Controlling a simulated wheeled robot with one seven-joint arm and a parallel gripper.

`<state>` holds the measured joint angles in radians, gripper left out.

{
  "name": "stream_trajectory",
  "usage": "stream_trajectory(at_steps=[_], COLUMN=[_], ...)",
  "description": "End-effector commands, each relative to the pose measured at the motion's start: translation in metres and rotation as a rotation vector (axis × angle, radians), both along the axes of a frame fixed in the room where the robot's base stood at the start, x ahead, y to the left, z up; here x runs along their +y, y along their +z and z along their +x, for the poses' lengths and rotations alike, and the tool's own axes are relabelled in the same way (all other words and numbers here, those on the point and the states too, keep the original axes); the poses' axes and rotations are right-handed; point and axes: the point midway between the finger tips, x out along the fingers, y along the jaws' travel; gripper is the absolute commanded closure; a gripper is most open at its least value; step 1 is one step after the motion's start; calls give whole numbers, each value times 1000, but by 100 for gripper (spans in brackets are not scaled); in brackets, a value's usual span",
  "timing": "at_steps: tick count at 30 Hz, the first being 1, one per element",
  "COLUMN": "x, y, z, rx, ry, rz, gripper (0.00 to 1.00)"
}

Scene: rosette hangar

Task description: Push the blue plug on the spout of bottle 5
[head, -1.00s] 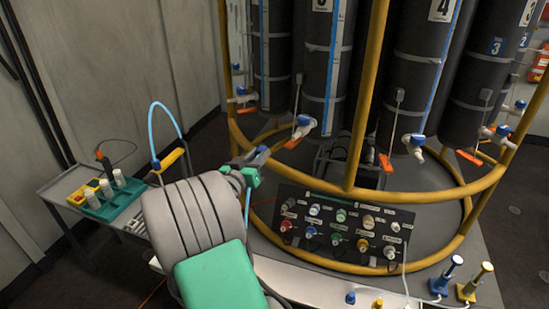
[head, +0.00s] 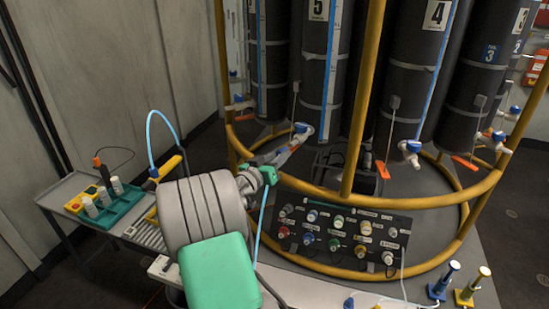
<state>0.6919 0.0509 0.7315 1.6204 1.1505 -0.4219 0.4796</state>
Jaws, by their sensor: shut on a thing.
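Bottle 5 (head: 312,75) is a tall dark cylinder with a "5" label and a blue-and-white level strip. Its pale spout (head: 298,138), with blue at the top, juts out at the bottle's foot. My gripper (head: 293,145) reaches through the yellow frame, with its tip at this spout. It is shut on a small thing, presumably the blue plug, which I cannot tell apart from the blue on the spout. Contact and seating are unclear. My gripper hides the orange lever seen earlier by this spout.
A yellow tubular frame (head: 361,95) rings the bottles, with an upright right of the spout. A connector panel (head: 345,232) stands below. Bottle 4 (head: 415,85) has a similar spout (head: 410,148). A side table with a green rack (head: 112,207) is at left.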

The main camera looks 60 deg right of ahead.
Motion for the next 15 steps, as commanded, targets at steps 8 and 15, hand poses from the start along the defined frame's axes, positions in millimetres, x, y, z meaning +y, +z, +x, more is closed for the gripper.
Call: stream_trajectory(at_steps=[8,15], x=[-20,-23], y=[1,0], z=[-2,-2], rx=[1,0], ry=[-1,1], rz=[0,0], gripper=[100,100])
